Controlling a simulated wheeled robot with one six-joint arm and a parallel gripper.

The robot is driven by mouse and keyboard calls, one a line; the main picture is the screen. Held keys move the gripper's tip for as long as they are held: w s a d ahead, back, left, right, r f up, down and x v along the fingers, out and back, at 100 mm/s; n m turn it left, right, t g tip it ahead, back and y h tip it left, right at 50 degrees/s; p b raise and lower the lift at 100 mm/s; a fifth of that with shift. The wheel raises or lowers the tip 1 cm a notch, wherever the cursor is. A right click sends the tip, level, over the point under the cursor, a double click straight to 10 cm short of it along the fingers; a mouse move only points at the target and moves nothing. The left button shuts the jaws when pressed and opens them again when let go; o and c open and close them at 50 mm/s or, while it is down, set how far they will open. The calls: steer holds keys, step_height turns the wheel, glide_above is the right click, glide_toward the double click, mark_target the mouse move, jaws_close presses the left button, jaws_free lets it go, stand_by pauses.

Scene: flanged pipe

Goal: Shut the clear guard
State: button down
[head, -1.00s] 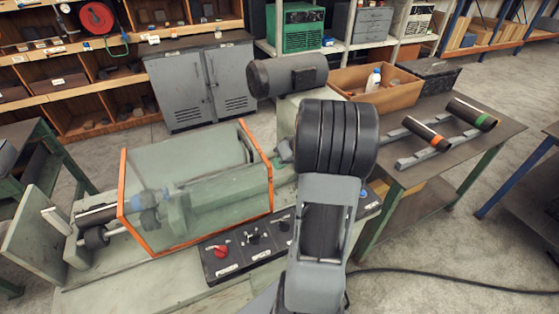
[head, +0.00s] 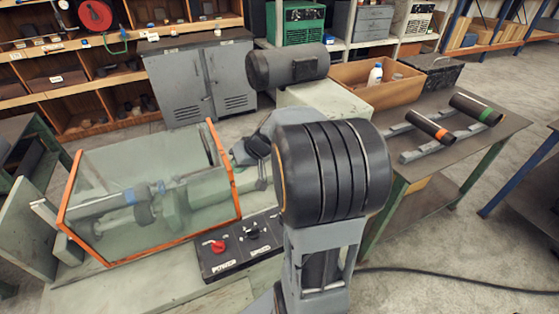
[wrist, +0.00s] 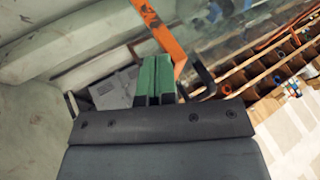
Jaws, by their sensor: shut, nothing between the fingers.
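The clear guard (head: 150,195) is a see-through box with an orange frame, standing over the left part of the pale green machine. A shaft with a blue part (head: 140,192) shows through it. In the wrist view, my gripper (wrist: 155,80) is shut and empty, its green fingers together. The guard's orange edge (wrist: 165,40) lies right beside the fingertips; I cannot tell if they touch. A dark bracket (wrist: 201,78) is just right of them. In the head view, my wrist is at the guard's right end, with the fingers mostly hidden.
A control panel (head: 238,243) with a red knob (head: 217,246) sits in front of the guard. A grey motor (head: 288,66) stands behind my arm. An upright plate (head: 25,225) is at the machine's left end. A bench (head: 440,150) with two dark rollers is at right.

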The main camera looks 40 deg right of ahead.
mark_target(192, 184)
steer(key=w+a, duration=0.1)
steer(key=a, duration=0.4)
steer(key=w+a+b, duration=0.1)
steer(key=a, duration=0.5)
steer(key=w+a, duration=0.2)
steer(key=a, duration=0.3)
steer(key=shift+w+a, duration=0.1)
steer(key=shift+a, duration=0.15)
steer(key=shift+d+f+b, duration=0.15)
steer(key=shift+d+b, duration=0.2)
steer(key=shift+b, duration=0.25)
steer(key=d+b, duration=0.1)
steer(key=s+d, duration=0.1)
steer(key=d, duration=0.1)
steer(key=shift+d+f+b, duration=0.1)
steer(key=shift+b, duration=0.3)
steer(key=v, duration=1.1)
steer(key=s+a+f+n+g+h, duration=0.1)
steer(key=s+f+h, duration=0.3)
steer(key=s+f, duration=0.7)
steer(key=shift+s+n+g, duration=0.3)
steer(key=shift+s+g, duration=0.4)
steer(key=shift+s, duration=0.05)
